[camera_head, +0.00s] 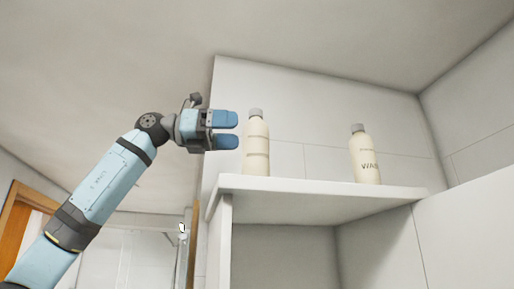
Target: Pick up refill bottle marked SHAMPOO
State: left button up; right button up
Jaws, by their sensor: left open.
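A cream bottle (257,150) with a grey cap stands upright near the left end of a white shelf (300,188); no readable word shows on the side I see, so I cannot tell if it is the SHAMPOO one. My right gripper is not in view.
The shelf top between the two bottles is clear. A tiled wall (320,110) stands behind, and a white panel (468,235) is at the lower right. An upright white side panel (219,245) supports the shelf's left end. A wooden frame (14,225) is at the far left.

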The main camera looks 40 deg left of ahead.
aim_at(253, 134)
pick_arm(q)
jog(key=x, duration=0.1)
jog(key=p+x, duration=0.1)
jog(key=x, duration=0.1)
jog(key=p+x, duration=0.1)
jog(key=x, duration=0.1)
jog(key=shift+s+d+f, duration=0.1)
jog(key=shift+d+f, duration=0.15)
jog(key=shift+f, duration=0.15)
jog(key=shift+w+d+f, duration=0.1)
jog(key=shift+w+d, duration=0.15)
jog(key=shift+w, duration=0.1)
jog(key=shift+s+a, duration=0.15)
jog(key=c, duration=1.2)
